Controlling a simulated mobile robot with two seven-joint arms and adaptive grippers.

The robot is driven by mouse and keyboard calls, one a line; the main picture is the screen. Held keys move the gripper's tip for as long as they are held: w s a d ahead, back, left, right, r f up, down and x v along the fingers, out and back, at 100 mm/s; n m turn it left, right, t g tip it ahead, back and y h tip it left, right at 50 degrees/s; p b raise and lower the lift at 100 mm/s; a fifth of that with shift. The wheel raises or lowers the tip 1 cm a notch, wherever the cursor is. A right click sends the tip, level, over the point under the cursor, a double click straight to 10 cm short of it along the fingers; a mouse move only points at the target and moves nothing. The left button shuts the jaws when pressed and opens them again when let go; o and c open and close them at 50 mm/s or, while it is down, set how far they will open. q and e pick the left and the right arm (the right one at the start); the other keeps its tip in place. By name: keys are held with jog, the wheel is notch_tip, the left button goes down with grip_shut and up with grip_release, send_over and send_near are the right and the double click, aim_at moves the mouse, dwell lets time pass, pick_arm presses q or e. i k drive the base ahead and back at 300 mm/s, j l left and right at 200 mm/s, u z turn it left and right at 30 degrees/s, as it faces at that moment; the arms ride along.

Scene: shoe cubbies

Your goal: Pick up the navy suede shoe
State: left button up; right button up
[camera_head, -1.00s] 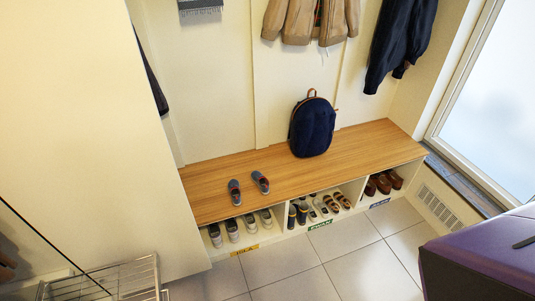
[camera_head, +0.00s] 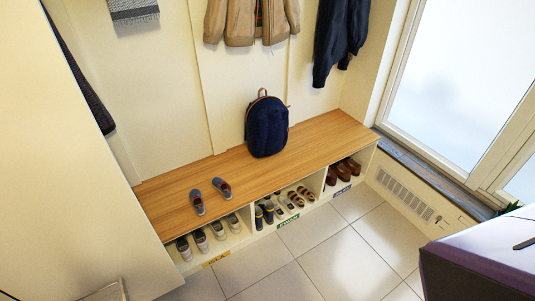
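A pair of blue-grey low shoes stands on the wooden bench top (camera_head: 310,142), towards its left end. The left shoe (camera_head: 197,203) is near the front edge, and the right shoe (camera_head: 222,188) is slightly farther back. They are apart from each other. They look like the navy suede pair, though the material is too small to tell. Neither of my grippers is in view.
Cubbies under the bench hold grey shoes (camera_head: 201,240), dark boots (camera_head: 264,211), brown sandals (camera_head: 305,193) and brown shoes (camera_head: 350,165). A navy backpack (camera_head: 267,128) stands on the bench. Jackets (camera_head: 342,40) hang above. The tiled floor (camera_head: 300,260) in front is clear.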

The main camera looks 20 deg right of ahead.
aim_at(195, 195)
jog(key=i+l, duration=0.2)
jog(key=l, duration=0.15)
jog(key=i+l+u, duration=0.15)
jog(key=i+l, duration=0.2)
jog(key=l, duration=0.3)
jog(key=i+l+u, duration=0.15)
jog(key=l, duration=0.2)
jog(key=i+l, duration=0.2)
jog(key=l, duration=0.2)
jog(key=j+u, duration=0.05)
